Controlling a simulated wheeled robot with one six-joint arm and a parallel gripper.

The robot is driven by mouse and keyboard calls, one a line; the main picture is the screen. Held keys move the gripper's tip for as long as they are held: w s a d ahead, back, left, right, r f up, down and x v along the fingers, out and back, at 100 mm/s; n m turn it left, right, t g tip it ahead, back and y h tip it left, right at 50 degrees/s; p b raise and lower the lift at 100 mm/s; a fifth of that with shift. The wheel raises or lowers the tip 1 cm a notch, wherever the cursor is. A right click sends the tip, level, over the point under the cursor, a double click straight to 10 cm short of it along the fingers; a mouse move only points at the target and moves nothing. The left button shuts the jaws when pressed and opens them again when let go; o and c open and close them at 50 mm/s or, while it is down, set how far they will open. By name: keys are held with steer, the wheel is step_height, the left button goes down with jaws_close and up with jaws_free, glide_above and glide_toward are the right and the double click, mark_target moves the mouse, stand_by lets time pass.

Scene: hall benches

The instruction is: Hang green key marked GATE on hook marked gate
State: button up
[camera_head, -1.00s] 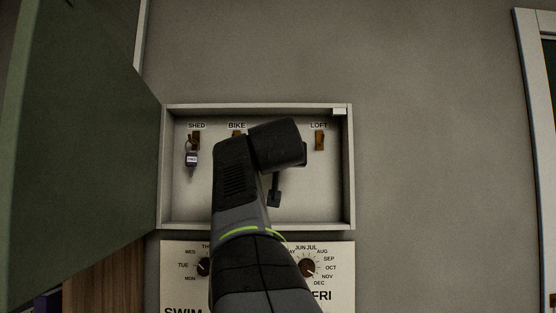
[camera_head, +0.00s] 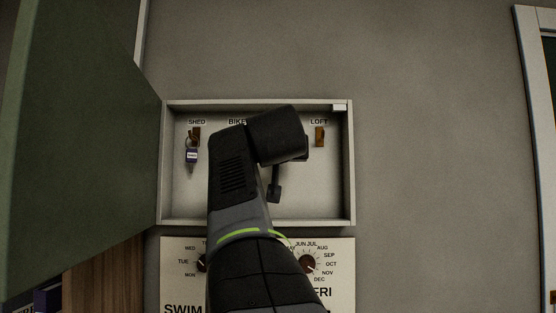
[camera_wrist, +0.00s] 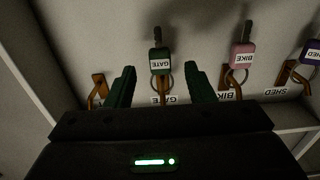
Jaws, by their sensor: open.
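The green key marked GATE (camera_wrist: 160,62) shows in the wrist view, where the picture is upside down. Its ring is around the brass hook marked GATE (camera_wrist: 162,91), and the key hangs from it. My gripper (camera_wrist: 160,72) is open, with one finger on each side of the green key and a visible gap to it on both sides. The label under the hook is partly covered by the gripper body. In the head view my arm hides the GATE hook and the key.
The pink BIKE key (camera_wrist: 242,54) hangs on the neighbouring hook, close to one finger. The SHED key (camera_head: 191,156) hangs farther along. The LOFT hook (camera_head: 320,137) is empty. The cabinet (camera_head: 351,180) has raised edges; its green door (camera_head: 85,150) stands open at left.

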steer(key=s+b, duration=0.2)
steer(key=s, duration=0.9)
steer(key=w+p, duration=0.4)
steer(key=w, duration=0.9)
steer(key=shift+w+r, duration=0.15)
steer(key=shift+r, duration=0.3)
